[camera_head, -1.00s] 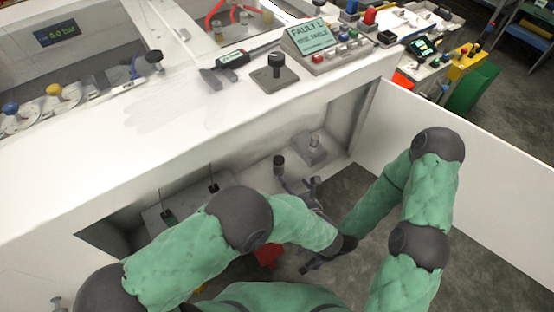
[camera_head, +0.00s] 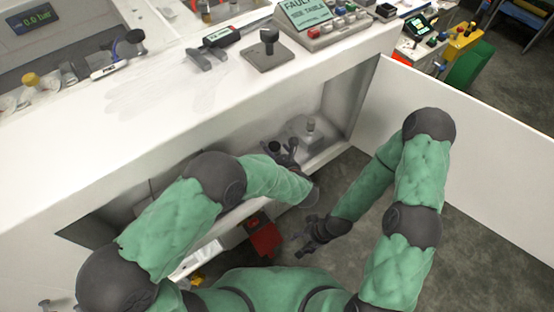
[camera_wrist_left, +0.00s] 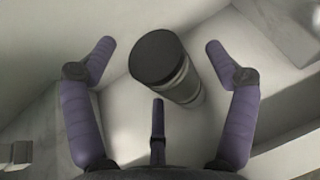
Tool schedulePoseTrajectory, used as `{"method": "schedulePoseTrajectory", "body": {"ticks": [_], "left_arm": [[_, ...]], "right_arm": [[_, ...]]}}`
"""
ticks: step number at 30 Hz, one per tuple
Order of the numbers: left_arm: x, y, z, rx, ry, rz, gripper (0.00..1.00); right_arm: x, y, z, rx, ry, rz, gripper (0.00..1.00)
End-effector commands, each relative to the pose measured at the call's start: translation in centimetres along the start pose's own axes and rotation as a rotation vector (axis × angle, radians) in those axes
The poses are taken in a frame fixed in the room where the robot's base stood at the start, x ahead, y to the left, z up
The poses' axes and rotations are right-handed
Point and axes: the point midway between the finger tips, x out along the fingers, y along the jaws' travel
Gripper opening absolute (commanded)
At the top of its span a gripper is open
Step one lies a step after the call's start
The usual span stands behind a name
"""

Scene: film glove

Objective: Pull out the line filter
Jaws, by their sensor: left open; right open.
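A cylinder with a dark round cap and a grey ringed body, likely the line filter (camera_wrist_left: 175,70), stands in the open lower compartment. In the head view its dark cap (camera_head: 275,147) shows beside my left gripper (camera_head: 282,149). In the left wrist view the open purple-grey fingers of my left gripper (camera_wrist_left: 160,62) are spread on both sides of the cylinder, with a clear gap each side. A third, short finger part shows below it. My right gripper (camera_head: 318,232) is open and empty in front of the cabinet, lower than the left one.
A grey block with a knob (camera_head: 310,132) sits right of the cylinder in the compartment. An open white door panel (camera_head: 450,150) bounds the right side. A red box (camera_head: 264,238) is below my left arm. The bench top (camera_head: 150,110) carries tools and a control box (camera_head: 315,22).

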Motion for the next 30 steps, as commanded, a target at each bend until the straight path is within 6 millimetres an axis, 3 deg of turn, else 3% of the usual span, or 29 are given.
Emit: {"method": "schedulePoseTrajectory", "body": {"ticks": [12, 19, 30], "left_arm": [[0.66, 0.0, 0.08, 0.0, 0.0, 0.0, 0.86], [0.65, 0.0, 0.05, 0.0, 0.0, 0.0, 0.23], [0.58, -0.02, 0.19, 0.0, 0.0, -0.001, 0.22]], "right_arm": [[0.18, 0.06, -0.02, 0.0, 0.0, 0.0, 0.6], [0.19, 0.07, -0.02, 0.0, 0.0, 0.0, 0.6], [0.18, 0.06, -0.02, 0.0, 0.0, 0.0, 0.6]]}}
